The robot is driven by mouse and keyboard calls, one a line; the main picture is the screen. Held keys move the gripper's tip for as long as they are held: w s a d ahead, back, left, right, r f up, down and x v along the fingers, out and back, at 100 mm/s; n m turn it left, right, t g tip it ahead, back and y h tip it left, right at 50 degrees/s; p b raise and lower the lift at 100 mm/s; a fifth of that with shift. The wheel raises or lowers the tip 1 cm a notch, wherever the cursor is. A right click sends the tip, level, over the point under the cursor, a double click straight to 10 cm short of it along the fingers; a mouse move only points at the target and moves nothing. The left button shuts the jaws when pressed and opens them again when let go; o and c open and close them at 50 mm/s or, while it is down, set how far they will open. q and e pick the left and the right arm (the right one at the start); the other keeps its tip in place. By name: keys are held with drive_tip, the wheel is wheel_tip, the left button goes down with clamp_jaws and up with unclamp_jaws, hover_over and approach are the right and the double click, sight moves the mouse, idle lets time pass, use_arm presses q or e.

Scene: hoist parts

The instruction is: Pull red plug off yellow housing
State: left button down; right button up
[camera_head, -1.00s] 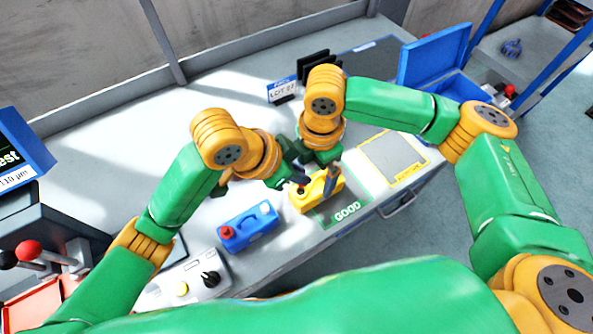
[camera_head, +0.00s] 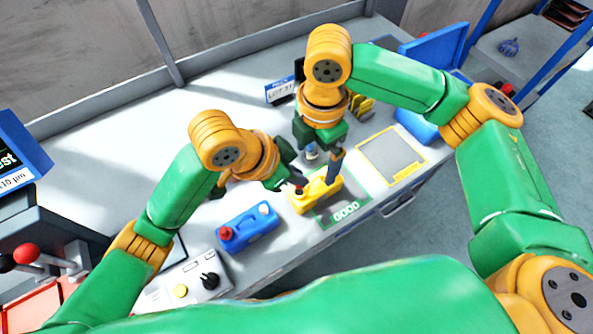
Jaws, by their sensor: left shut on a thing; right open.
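The yellow housing (camera_head: 313,200) lies near the front edge of the table, at the left side of the green-outlined GOOD area. My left gripper (camera_head: 299,184) is shut at the housing's left end, on the small red plug (camera_head: 299,190), which is mostly hidden by the fingers. Whether the plug is still seated in the housing cannot be told. My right gripper (camera_head: 323,164) is open above the housing's right part, one finger close to its right end. Whether that finger touches it is unclear.
A blue housing with a red cap (camera_head: 247,227) lies to the left of the yellow one. A control box with a black knob (camera_head: 196,282) stands at the front left. A yellow-outlined pad (camera_head: 392,157) is free on the right. Yellow parts (camera_head: 362,106) stand behind my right gripper.

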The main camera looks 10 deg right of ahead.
wheel_tip(320, 180, up, 10)
idle(0.6)
drive_tip(key=shift+f, duration=0.1)
